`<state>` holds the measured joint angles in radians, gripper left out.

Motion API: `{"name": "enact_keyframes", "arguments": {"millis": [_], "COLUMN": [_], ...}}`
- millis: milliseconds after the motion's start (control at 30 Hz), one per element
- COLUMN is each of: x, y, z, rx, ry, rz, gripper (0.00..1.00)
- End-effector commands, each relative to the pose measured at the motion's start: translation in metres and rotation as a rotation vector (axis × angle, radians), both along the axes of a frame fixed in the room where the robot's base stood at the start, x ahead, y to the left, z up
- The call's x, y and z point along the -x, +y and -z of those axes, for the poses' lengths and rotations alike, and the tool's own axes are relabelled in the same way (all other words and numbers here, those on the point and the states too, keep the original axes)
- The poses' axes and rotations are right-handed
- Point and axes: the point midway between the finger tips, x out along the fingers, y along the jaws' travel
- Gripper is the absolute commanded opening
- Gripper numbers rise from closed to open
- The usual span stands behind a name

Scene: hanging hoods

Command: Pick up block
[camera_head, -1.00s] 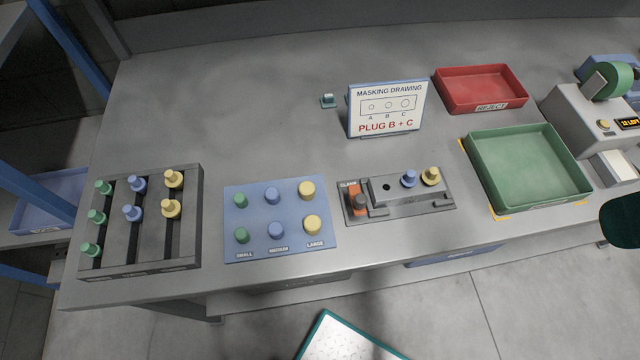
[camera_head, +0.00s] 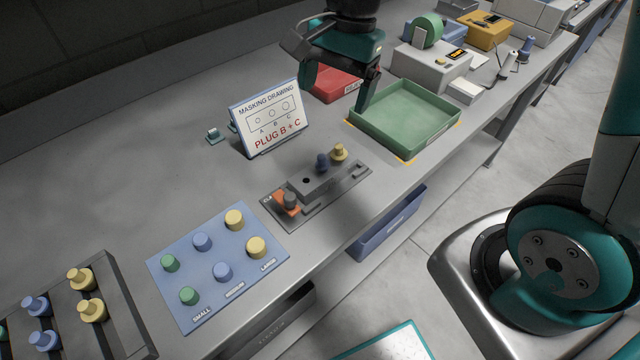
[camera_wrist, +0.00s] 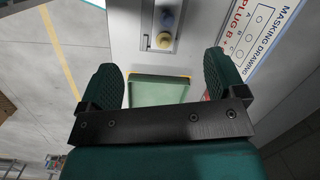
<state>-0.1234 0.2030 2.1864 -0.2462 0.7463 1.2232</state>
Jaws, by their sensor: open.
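The block (camera_head: 316,183) is a grey bar seated in a dark fixture plate (camera_head: 334,190) on the bench. A blue plug (camera_head: 322,162) and a yellow plug (camera_head: 339,152) stand upright in it, and an open hole shows at its left part. An orange-and-grey clamp (camera_head: 288,203) is at its left end. My gripper (camera_head: 334,96) is open and empty, above the bench behind the block, near the trays. In the wrist view, the blue plug (camera_wrist: 166,18) and yellow plug (camera_wrist: 164,40) lie beyond my open fingers (camera_wrist: 164,80).
A masking drawing sign (camera_head: 268,117) reading "PLUG B + C" stands behind the fixture. A green tray (camera_head: 405,117) and red tray (camera_head: 336,86) are to the right. A blue plug mat (camera_head: 212,282) and plug rack (camera_head: 117,305) are at left. Bare bench lies between sign and mat.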

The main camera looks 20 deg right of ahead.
Motion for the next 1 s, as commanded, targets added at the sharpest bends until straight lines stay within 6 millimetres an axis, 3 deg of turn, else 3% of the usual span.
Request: {"name": "enact_keyframes", "arguments": {"millis": [33, 200, 700, 1000], "x": [-0.011, -0.026, -0.021, -0.021], "y": [-0.006, -0.015, -0.001, 0.003], "z": [0.016, 0.037, 0.136, 0.16], "rx": [0.016, 0.047, 0.05, 0.048], "ry": [0.026, 0.067, 0.072, 0.07], "rz": [0.102, 0.292, 0.306, 0.305], "gripper": [0.89, 0.89, 0.89, 0.89]}}
